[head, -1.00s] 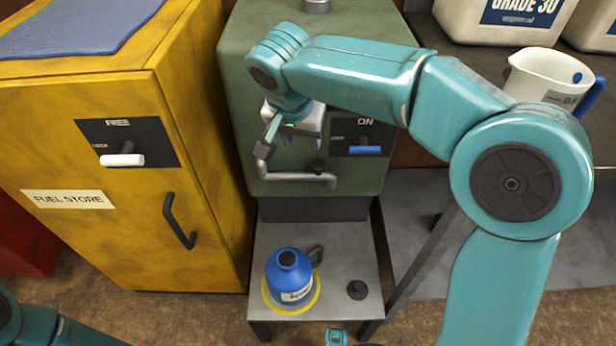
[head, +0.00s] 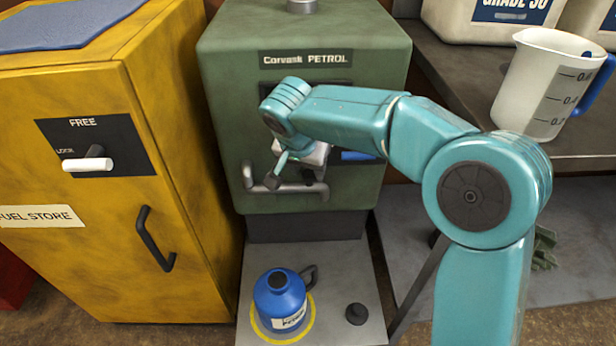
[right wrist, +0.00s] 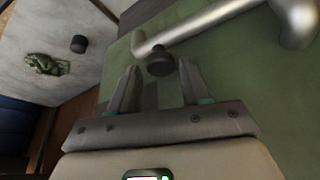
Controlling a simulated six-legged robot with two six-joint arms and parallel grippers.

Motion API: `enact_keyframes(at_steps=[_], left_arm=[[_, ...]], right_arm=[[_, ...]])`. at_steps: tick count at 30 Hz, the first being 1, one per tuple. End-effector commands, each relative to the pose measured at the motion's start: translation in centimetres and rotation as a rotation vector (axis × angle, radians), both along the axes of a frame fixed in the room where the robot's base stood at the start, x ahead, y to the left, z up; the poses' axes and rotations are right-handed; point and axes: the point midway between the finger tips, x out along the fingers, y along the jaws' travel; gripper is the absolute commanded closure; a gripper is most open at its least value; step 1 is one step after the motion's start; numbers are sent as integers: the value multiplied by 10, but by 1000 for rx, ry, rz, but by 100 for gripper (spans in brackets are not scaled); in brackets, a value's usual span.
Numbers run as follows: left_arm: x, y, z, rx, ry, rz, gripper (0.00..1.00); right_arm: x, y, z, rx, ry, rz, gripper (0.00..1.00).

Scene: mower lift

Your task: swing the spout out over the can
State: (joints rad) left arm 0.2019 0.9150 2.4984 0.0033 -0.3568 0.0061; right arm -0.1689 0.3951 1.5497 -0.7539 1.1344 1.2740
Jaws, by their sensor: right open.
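The grey metal spout (head: 283,189) runs across the lower front of the green petrol tank (head: 235,120); its pipe crosses the top of the right wrist view (right wrist: 215,22). A dark knob (right wrist: 160,62) sits by the pipe. The blue petrol can (head: 280,298) stands upright below, within a yellow ring on the grey stand. My right gripper (head: 297,182) is at the tank front, over part of the spout. In the right wrist view its fingers (right wrist: 158,82) are apart, with the knob between their tips in the picture; contact is not clear. My left gripper is out of view.
A yellow fuel store cabinet (head: 105,250) stands close on the left. A black cap (head: 357,313) lies right of the can. A measuring jug (head: 545,85) stands on the right-hand bench. A crumpled green cloth (head: 545,250) lies below it.

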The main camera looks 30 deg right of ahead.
Motion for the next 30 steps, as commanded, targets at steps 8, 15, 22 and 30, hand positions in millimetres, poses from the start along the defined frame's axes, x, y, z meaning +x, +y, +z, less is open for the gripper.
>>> enact_keyframes(at_steps=[8, 15, 22, 30], left_arm=[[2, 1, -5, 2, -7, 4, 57], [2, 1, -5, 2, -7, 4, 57], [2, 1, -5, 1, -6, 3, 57], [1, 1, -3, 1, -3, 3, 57]], right_arm=[[4, -4, -13, 0, 0, 0, 53], [4, -4, -13, 0, 0, 1, 75], [4, -4, -12, 0, 0, 0, 100], [4, -2, -12, 1, -1, -22, 100]])
